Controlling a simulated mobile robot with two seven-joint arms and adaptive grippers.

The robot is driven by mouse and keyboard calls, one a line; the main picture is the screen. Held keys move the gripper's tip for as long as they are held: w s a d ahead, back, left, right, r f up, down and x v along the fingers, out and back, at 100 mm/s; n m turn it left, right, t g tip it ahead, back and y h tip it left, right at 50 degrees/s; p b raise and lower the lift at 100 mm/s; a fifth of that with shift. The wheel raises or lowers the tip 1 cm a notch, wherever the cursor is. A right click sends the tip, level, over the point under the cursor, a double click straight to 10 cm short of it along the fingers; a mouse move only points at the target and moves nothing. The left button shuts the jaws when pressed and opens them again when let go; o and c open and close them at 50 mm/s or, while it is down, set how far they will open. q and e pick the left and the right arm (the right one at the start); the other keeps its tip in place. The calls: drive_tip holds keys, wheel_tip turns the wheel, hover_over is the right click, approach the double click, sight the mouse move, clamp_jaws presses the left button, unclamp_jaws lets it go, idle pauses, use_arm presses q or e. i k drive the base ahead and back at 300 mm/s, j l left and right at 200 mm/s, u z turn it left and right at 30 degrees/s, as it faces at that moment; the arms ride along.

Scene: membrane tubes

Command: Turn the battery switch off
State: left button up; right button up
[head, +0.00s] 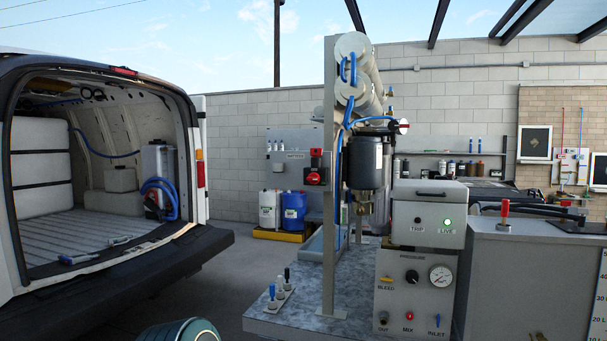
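The battery switch (316,154) is a small red part on a grey wall panel (282,142), beside a label that seems to read BATTERY. A second red part (313,177) sits just below it on a dark box. The switch is too small to tell which way its handle points. The upright post of the bench frame stands just to its right, nearer to me. Neither of my grippers shows. A rounded dark and teal part of my own arm (180,332) shows at the bottom edge, well short of the panel.
A bench (318,304) with a steel frame, cylinders and a pressure box (415,289) stands in front of the panel. A van (110,250) with its back open is at left. Blue and white jugs (293,210) stand under the panel. Grey floor is clear between van and bench.

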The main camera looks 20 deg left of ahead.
sight(313, 178)
drive_tip(key=i+j, duration=0.2)
drive_tip(key=i+j+z, duration=0.15)
drive_tip(key=j, duration=0.25)
drive_tip(key=i+j, duration=0.15)
drive_tip(key=j, duration=0.2)
drive_tip(key=i+j+z, duration=0.15)
drive_tip(key=j, duration=0.15)
drive_tip(key=i+j, duration=0.15)
drive_tip(key=j, duration=0.2)
drive_tip(key=z, duration=0.05)
